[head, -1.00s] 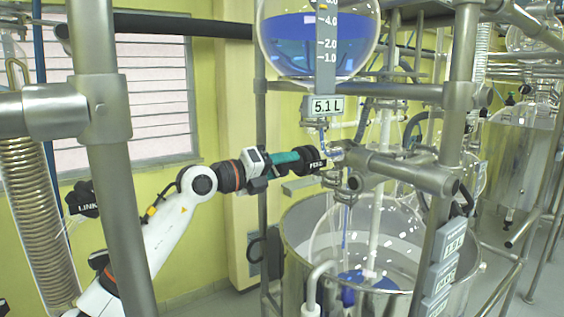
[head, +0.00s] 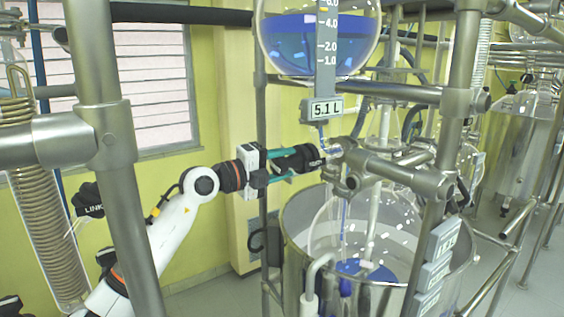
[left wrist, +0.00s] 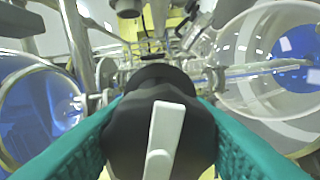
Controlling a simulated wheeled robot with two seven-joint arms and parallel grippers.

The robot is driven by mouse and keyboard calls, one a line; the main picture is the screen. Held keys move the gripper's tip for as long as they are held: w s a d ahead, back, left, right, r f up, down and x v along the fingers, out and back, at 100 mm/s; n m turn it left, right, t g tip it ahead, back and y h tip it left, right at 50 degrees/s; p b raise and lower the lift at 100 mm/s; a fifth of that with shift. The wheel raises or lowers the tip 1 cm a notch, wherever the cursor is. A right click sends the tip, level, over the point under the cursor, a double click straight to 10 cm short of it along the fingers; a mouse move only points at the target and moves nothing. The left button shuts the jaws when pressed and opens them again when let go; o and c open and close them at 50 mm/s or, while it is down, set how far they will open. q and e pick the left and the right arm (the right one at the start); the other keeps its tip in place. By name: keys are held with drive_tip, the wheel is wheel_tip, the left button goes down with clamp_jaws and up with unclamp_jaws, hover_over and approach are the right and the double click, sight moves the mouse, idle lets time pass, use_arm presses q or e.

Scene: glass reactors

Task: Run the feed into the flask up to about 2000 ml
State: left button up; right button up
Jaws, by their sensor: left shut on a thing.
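The feed vessel (head: 282,40) is a round glass bulb with blue liquid, upper middle in the head view. Its label (head: 327,109) reads 5.1 L. The glass flask (head: 322,232) sits below in a steel bath, with a pool of blue liquid (head: 366,270) at its bottom. A thin blue line shows above that pool. My left gripper (head: 304,160) is shut on the black valve knob (left wrist: 160,85) in the feed line between them. In the left wrist view, teal fingers flank the knob and its white pointer (left wrist: 165,135) stands nearly upright. My right gripper is out of view.
A steel bath (head: 292,262) surrounds the flask. Metal frame posts (head: 120,190) and crossbars stand close around my left arm. A coiled condenser (head: 45,215) stands at the left. A small label (head: 444,238) on the right post is hard to read.

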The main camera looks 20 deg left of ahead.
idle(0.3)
use_arm(q)
drive_tip(key=o, duration=1)
drive_tip(key=b+v, duration=0.5)
drive_tip(key=v, duration=0.7)
drive_tip(key=shift+b, duration=0.35)
drive_tip(key=shift+a, duration=0.1)
